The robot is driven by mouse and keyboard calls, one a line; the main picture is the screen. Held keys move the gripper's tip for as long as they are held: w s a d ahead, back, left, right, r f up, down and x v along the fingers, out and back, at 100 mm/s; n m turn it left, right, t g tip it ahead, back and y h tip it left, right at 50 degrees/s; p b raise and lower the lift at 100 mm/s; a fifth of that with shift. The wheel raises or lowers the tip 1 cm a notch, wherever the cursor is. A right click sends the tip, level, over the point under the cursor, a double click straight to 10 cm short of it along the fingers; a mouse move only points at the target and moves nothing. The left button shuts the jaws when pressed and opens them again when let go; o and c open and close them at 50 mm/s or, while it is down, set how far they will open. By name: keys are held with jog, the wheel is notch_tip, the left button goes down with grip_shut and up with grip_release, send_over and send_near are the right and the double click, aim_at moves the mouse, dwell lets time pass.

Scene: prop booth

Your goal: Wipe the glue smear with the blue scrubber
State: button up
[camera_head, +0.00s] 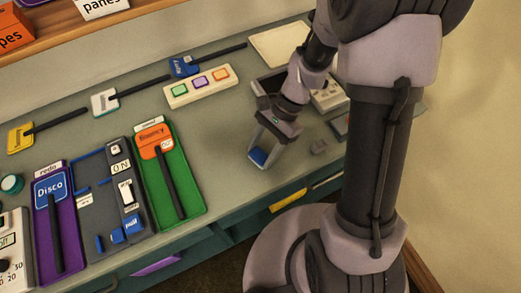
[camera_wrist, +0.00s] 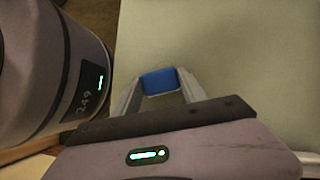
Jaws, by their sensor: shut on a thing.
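The blue scrubber (camera_head: 257,157) is between the fingers of my gripper (camera_head: 261,150), over the grey-green tabletop (camera_head: 228,122) near its front edge. In the wrist view, the blue scrubber (camera_wrist: 161,81) sits at the fingertips, with a finger on each side, and my gripper (camera_wrist: 160,86) is shut on it. I cannot tell whether the scrubber touches the tabletop. I cannot make out a glue smear in either view. The tabletop beyond the scrubber looks bare in the wrist view.
A green tray (camera_head: 191,205) with an orange label lies left of my gripper, beside a dark grey switch panel (camera_head: 100,222). A cream three-button strip (camera_head: 181,97) lies behind. Bare table separates gripper and green tray.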

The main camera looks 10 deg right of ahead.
jog(key=r+p, duration=0.2)
jog(key=r, duration=0.1)
jog(key=shift+d+r, duration=0.15)
jog(key=shift+d, duration=0.05)
jog(key=shift+a+r+p, duration=0.1)
jog(key=shift+r+p, duration=0.25)
jog(key=shift+p, duration=0.1)
jog(key=shift+w+r+p, duration=0.1)
jog(key=shift+r+p, duration=0.55)
jog(key=shift+r, duration=0.1)
jog(key=shift+r+p, duration=1.2)
jog(key=shift+r, duration=0.15)
